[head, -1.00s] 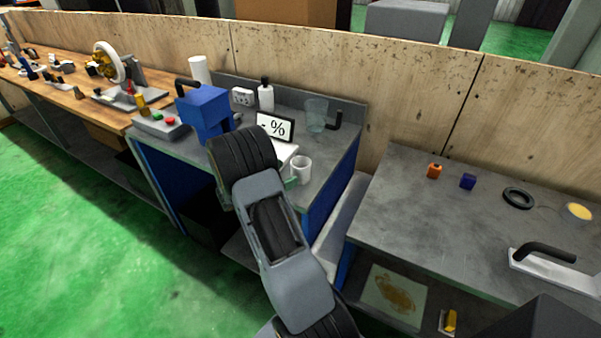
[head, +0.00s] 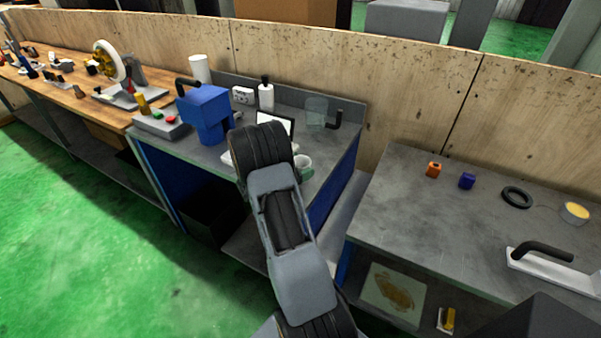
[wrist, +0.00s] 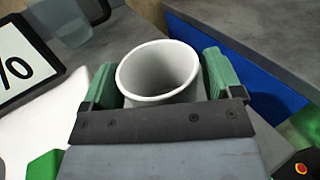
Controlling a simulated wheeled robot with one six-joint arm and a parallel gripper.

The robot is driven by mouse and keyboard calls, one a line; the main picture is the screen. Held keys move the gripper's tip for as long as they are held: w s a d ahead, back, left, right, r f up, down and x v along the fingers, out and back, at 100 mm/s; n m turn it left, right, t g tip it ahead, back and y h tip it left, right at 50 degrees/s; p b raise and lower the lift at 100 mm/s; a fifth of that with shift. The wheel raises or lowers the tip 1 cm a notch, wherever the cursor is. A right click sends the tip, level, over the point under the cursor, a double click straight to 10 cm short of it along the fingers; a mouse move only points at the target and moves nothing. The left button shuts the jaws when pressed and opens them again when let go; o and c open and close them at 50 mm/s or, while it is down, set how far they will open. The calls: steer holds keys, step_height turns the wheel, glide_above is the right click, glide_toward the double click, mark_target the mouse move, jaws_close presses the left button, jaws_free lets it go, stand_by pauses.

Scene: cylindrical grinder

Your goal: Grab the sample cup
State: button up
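The white, open-topped sample cup (wrist: 158,82) stands between the two green fingers of my gripper (wrist: 160,85) in the wrist view. The fingers sit on either side of it, spread wide near the ends of the dark palm bar. They look open around the cup; any contact is hard to make out. In the head view, the cup (head: 304,162) shows just right of my dark wrist, partly hidden by it and a green finger. The cup's base is hidden.
A display with a % sign (wrist: 22,65) stands close left of the gripper. A clear beaker (head: 316,113), white bottle (head: 266,96) and blue machine (head: 205,112) share this bench. The right bench (head: 420,215) holds a few small items.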

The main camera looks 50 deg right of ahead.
steer(key=c, duration=0.8)
steer(key=shift+r, duration=0.1)
